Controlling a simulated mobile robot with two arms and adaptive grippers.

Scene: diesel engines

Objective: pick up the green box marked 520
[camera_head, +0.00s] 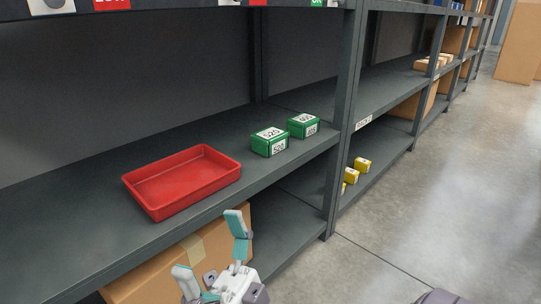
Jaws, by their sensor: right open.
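Two small green boxes with white labels stand side by side on the middle shelf, close to the upright post. The nearer green box (269,142) has a label that seems to read 520, but the print is small. The farther green box (303,126) is just right of it, and I cannot read its number surely. My right gripper (212,250) is at the bottom of the view, open and empty. It is in front of the shelf, apart from both boxes and lower in the picture. My left gripper is not in view.
An empty red tray (182,182) lies on the same shelf, left of the boxes. A cardboard box (165,272) is on the shelf below. Several yellow boxes (362,165) sit low beyond the upright post (341,110).

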